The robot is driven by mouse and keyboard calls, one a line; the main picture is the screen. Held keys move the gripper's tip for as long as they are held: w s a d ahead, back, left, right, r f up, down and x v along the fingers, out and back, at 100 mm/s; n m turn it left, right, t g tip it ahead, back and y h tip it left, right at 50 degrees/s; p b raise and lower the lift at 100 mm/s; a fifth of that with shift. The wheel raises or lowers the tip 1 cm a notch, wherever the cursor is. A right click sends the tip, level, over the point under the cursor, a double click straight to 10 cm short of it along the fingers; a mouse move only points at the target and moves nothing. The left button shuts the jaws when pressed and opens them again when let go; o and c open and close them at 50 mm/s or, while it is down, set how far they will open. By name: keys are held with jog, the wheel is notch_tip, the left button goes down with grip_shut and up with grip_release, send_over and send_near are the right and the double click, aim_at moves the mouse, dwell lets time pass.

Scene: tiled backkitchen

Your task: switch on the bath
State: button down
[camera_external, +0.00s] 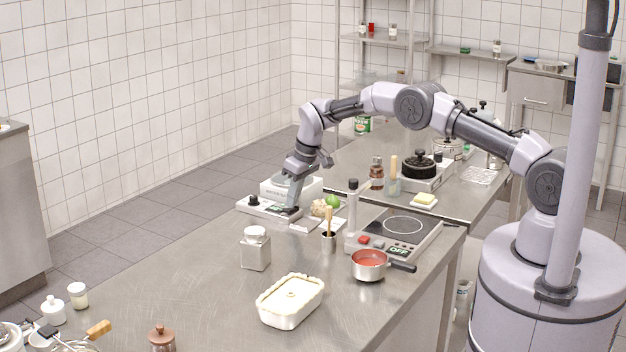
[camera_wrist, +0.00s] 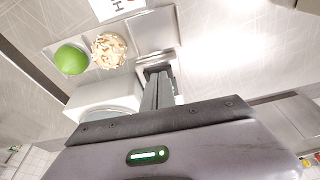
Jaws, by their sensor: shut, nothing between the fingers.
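A white appliance, which I take to be the bath (camera_external: 283,186), stands near the far left edge of the steel counter. A low white panel with a black knob (camera_external: 253,200) sits in front of it. My gripper (camera_external: 291,209) points down at the right end of this panel, its fingers shut and empty. In the wrist view the shut fingertips (camera_wrist: 158,72) are at or just above a dark part by a steel-grey plate; I cannot tell whether they touch. Part of the white appliance (camera_wrist: 100,104) shows beside the fingers. Any switch under the fingertips is hidden.
A green lime (camera_external: 333,201) and a pale knobbly food (camera_wrist: 108,50) lie close to my gripper. A dark-capped bottle (camera_external: 352,205), a utensil pot (camera_external: 328,240) and a hotplate (camera_external: 405,229) stand to the right. A lidded jar (camera_external: 256,250) is nearer.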

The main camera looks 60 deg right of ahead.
jog(key=r+p, duration=0.2)
jog(key=r, duration=0.1)
jog(key=r+p, duration=0.1)
jog(key=shift+d+r, duration=0.2)
jog(key=shift+d, duration=0.05)
jog(key=d+p+v, duration=0.1)
jog(key=d+v, duration=0.1)
jog(key=v, duration=0.7)
jog(key=shift+s, duration=0.2)
jog(key=shift+r, duration=0.1)
